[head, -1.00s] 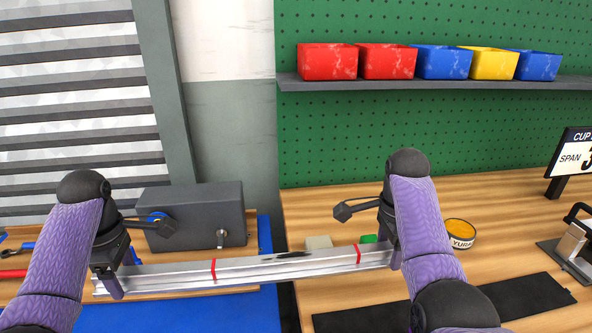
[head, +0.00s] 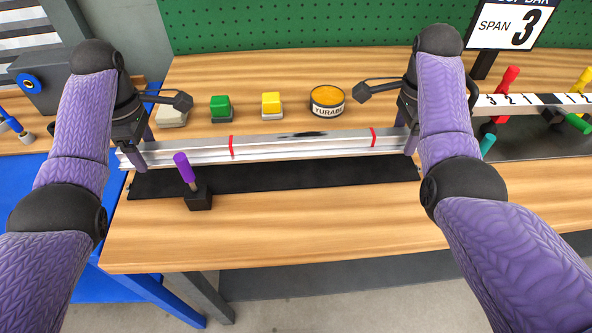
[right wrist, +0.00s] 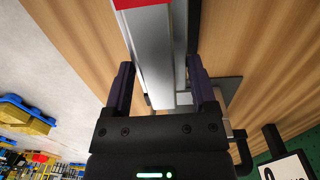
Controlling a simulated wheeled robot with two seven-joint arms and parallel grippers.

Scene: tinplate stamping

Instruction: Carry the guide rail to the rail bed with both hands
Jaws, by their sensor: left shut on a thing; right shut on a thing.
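The guide rail (head: 265,150) is a long silver bar with two red bands and a dark smudge on top. My left gripper (head: 142,150) is shut on its left end, and my right gripper (head: 410,138) is shut on its right end. The rail is roughly level and lies just behind a long black strip (head: 300,182) on the wooden table, which looks like the rail bed. I cannot tell how high the rail is above the table. In the right wrist view the rail (right wrist: 158,60) runs between the two fingers.
A purple-handled clamp (head: 198,198) stands at the strip's front left. Behind the rail are a green button (head: 220,108), a yellow button (head: 272,105) and a round tin (head: 327,101). A numbered bar with coloured handles (head: 535,100) and a SPAN 3 sign (head: 510,25) are at the right.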

